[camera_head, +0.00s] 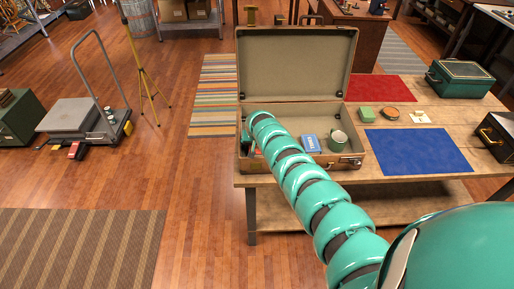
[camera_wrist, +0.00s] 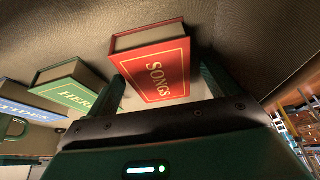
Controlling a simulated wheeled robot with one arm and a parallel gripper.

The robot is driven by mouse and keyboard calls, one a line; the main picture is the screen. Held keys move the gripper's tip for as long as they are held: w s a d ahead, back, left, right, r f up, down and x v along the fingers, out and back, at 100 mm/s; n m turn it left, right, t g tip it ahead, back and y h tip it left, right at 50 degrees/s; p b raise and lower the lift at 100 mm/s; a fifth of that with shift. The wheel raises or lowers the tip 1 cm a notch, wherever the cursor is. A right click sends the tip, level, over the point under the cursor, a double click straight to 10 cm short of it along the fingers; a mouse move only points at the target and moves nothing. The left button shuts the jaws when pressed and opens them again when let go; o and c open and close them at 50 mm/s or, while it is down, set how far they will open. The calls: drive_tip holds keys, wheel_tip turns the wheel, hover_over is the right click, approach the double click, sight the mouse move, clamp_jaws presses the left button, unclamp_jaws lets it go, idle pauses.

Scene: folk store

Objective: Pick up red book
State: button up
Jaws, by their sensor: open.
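The red book (camera_wrist: 155,72), marked SONGS in gold, lies in the open suitcase, near the wall in the wrist view. My gripper (camera_wrist: 161,76) is open, with one finger on each side of the red book's near part. I cannot tell whether the fingers touch it. In the head view my arm reaches into the left end of the suitcase (camera_head: 297,97) and hides most of the gripper and the red book.
Left of the red book in the wrist view are a green book (camera_wrist: 70,88) and a blue book (camera_wrist: 28,112). A mug (camera_head: 338,140) stands in the suitcase's right part. The suitcase's raised lid is behind. A blue mat (camera_head: 418,151) lies on the table to the right.

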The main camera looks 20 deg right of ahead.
drive_tip(key=shift+c, duration=0.5)
drive_tip(key=c, duration=1.1)
drive_tip(key=shift+o, duration=0.2)
drive_tip(key=shift+r, duration=0.1)
